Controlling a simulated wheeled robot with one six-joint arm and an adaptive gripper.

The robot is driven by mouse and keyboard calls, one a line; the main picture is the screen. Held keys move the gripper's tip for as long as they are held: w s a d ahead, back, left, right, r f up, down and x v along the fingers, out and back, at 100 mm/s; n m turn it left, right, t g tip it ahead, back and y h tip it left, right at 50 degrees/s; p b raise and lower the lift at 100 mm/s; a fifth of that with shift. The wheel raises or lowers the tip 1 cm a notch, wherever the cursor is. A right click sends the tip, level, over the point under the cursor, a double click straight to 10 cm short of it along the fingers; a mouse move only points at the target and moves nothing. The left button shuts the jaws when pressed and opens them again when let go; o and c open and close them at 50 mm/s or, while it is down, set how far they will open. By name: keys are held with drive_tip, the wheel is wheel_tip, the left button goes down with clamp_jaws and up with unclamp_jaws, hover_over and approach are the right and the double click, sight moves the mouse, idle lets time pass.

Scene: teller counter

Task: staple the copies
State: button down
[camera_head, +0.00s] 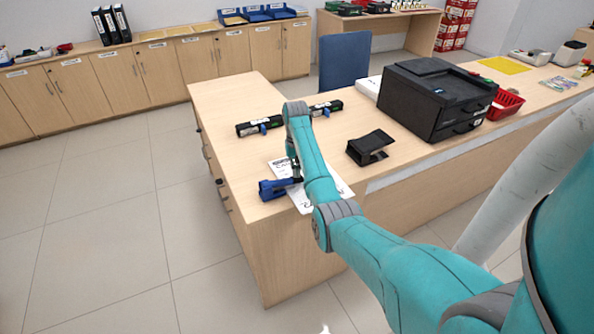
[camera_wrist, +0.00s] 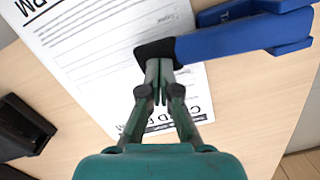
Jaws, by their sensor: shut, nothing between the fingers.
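The printed copies (camera_head: 335,188) lie on the near end of the wooden counter; in the wrist view the white sheet (camera_wrist: 95,50) shows large black print. A blue stapler (camera_head: 272,190) with a black end lies across the sheet's edge; it also shows in the wrist view (camera_wrist: 240,40), its black end over the paper. My gripper (camera_head: 295,175) is shut and empty, pointing down at the stapler's black end. In the wrist view the fingertips (camera_wrist: 159,82) meet the black end in the picture; I cannot tell whether they touch it. My arm hides part of the sheet in the head view.
A black stand-like object (camera_head: 368,148) sits right of the copies. Two dark long items, one at left (camera_head: 258,126) and one farther back (camera_head: 326,108), lie behind. A black printer (camera_head: 425,100) and red basket (camera_head: 507,104) stand farther right.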

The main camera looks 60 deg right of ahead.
drive_tip(key=shift+w+d+r, duration=0.25)
drive_tip(key=shift+w+d, duration=0.2)
drive_tip(key=shift+d, duration=0.15)
drive_tip(key=shift+w+d+r, duration=0.2)
drive_tip(key=shift+w+d, duration=0.25)
drive_tip(key=shift+d, duration=0.1)
wheel_tip(320, 180, up, 8)
drive_tip(key=shift+w+d+f, duration=0.25)
idle(0.6)
